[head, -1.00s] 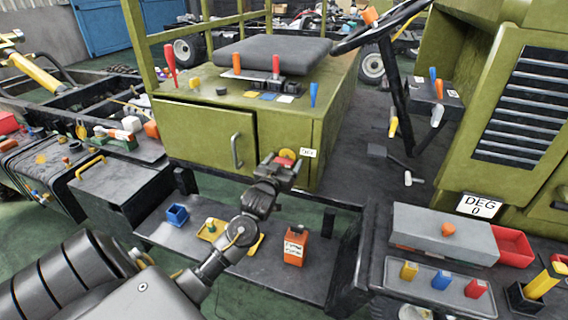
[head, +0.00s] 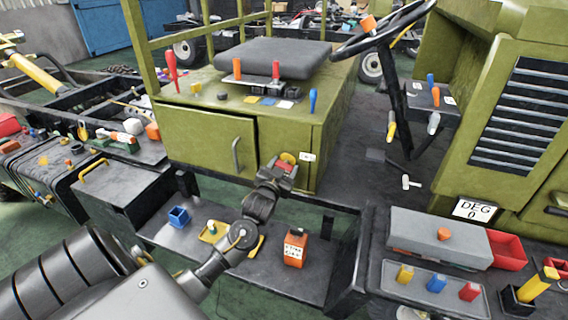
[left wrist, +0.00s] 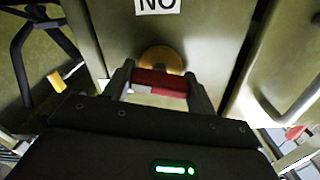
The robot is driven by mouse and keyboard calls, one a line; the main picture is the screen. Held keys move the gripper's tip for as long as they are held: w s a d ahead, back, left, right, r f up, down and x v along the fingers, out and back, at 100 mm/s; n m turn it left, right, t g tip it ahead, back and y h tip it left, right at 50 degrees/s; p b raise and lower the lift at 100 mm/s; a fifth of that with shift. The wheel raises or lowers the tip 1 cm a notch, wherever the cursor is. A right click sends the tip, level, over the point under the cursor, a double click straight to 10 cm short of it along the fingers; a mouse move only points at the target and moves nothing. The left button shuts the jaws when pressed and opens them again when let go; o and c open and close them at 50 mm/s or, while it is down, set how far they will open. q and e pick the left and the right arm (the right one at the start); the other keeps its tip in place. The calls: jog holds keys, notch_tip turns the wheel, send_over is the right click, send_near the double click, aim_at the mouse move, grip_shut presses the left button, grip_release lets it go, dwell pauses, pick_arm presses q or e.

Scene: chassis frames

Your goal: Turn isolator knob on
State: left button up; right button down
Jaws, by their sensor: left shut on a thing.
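The isolator knob has a red handle (left wrist: 158,82) in front of a yellow round plate (left wrist: 161,60). It is on the green seat box, and the yellow plate (head: 288,157) also shows in the head view. My left gripper (head: 284,166) reaches up to it from the front. In the left wrist view my left gripper (left wrist: 160,86) has a finger at each end of the red handle and is shut on it. The handle lies nearly level across that picture. A white label (left wrist: 157,6) above the plate reads "NO". My right gripper is out of view.
The green box (head: 210,137) has a grey handle and several coloured levers on top. An orange box (head: 295,247) and a blue cup (head: 178,217) stand on the low shelf below my arm. A steering wheel (head: 385,32) is at the upper right.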

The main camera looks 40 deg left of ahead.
pick_arm(q)
jog(key=m+p, duration=0.2)
jog(key=m, duration=0.1)
jog(key=shift+r, duration=0.2)
jog(key=shift+m+p, duration=0.4)
jog(key=shift+p, duration=0.1)
jog(key=m+p, duration=0.2)
jog(key=shift+m, duration=0.4)
jog(key=m+p, duration=0.2)
jog(key=shift+m, duration=0.3)
jog(key=m+p, duration=0.3)
jog(key=m, duration=0.1)
jog(key=shift+f, duration=0.1)
jog(key=shift+m+p, duration=0.3)
jog(key=shift+m, duration=0.6)
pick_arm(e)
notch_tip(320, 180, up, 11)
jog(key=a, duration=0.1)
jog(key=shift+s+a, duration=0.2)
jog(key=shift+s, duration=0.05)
pick_arm(q)
jog(key=shift+f, duration=0.1)
